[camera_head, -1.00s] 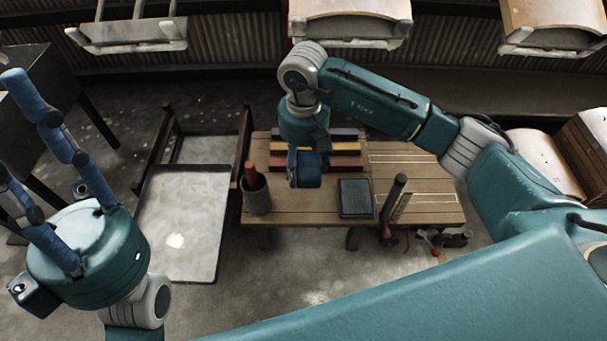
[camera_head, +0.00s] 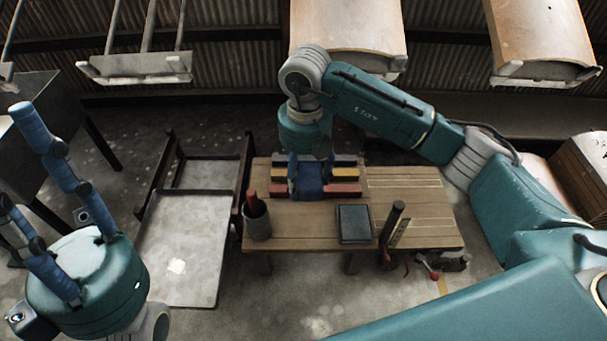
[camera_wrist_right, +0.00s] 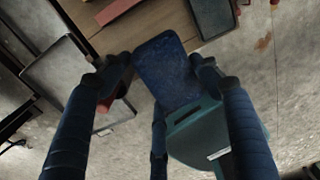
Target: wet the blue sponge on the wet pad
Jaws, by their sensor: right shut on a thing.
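My right gripper (camera_head: 309,178) is shut on the blue sponge (camera_wrist_right: 165,70), a dark blue block that shows between its fingertips in the right wrist view. In the head view the sponge (camera_head: 310,185) overlaps the middle of the coloured bars; I cannot tell its exact height. The wet pad appears to be the flat, dark-framed grey-blue rectangle (camera_head: 355,224) near the bench's front edge, right of and nearer than the sponge. The sponge is apart from it. My left gripper (camera_head: 28,185) is at the far left, open and empty, fingers pointing up.
The wooden bench (camera_head: 420,225) holds yellow and red bars (camera_head: 345,189), a cup (camera_head: 257,225) with a red-handled thing, and an upright dark cylinder (camera_head: 393,222) at the front. A low grey tray (camera_head: 185,250) stands to the left. Hanging panels (camera_head: 347,30) line the back.

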